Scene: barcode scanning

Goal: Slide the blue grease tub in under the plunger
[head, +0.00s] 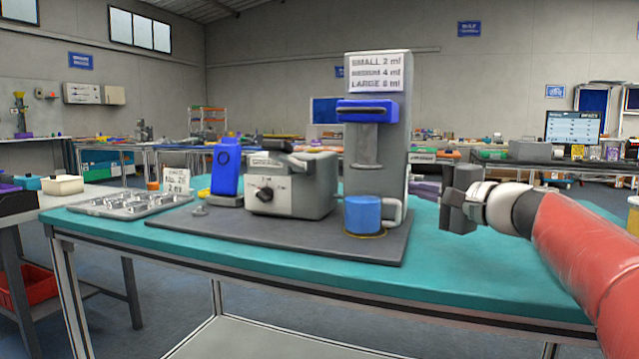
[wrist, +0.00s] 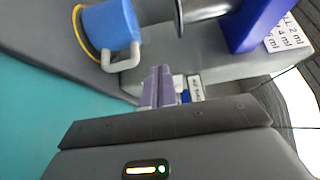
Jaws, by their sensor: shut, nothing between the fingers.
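The blue grease tub (head: 362,216) stands upright on the grey base of the dispenser, inside or on a thin yellow ring (head: 368,236). Its light grey handle points right, toward my gripper. The plunger (head: 365,146) hangs from the blue dispenser head (head: 367,111), above the tub with a gap between them. In the wrist view, the tub (wrist: 111,25) and its handle (wrist: 121,60) show at top left, and the plunger's round end (wrist: 180,14) is beside it. My gripper (head: 446,212) is shut and empty, right of the handle and apart from it. Its fingers (wrist: 159,78) are together in the wrist view.
A grey machine with a dial (head: 289,190) and a blue bottle (head: 227,168) stand left of the tub. A metal tray (head: 135,204) lies at the table's left. The dispenser column (head: 388,165) rises behind the tub.

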